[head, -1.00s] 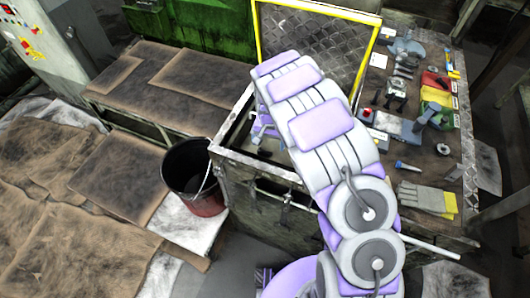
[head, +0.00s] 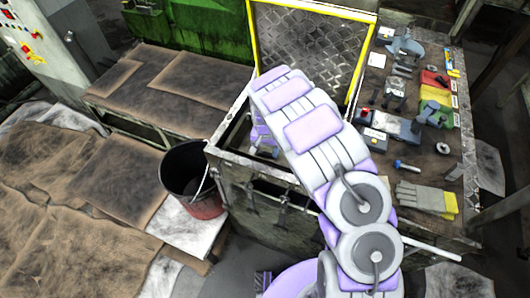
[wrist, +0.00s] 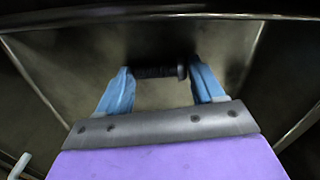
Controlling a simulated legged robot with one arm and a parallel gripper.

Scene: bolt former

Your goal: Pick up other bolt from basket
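A dark bolt (wrist: 158,72) lies crosswise in the wrist view, its head at the right, between the tips of my gripper (wrist: 163,75). The blue fingers are apart, one near each end of the bolt. I cannot tell whether they touch it. The bolt appears to lie on the floor of a metal basket (wrist: 75,55). In the head view my arm reaches into the open metal bin (head: 238,172), and its walls and my arm hide the fingertips and the bolt.
A black and red bucket (head: 205,205) stands left of the bin. The yellow-edged lid (head: 310,55) stands raised behind it. The worktable (head: 430,165) at right holds several tools, gloves (head: 425,197) and a blue-headed bolt (head: 406,166).

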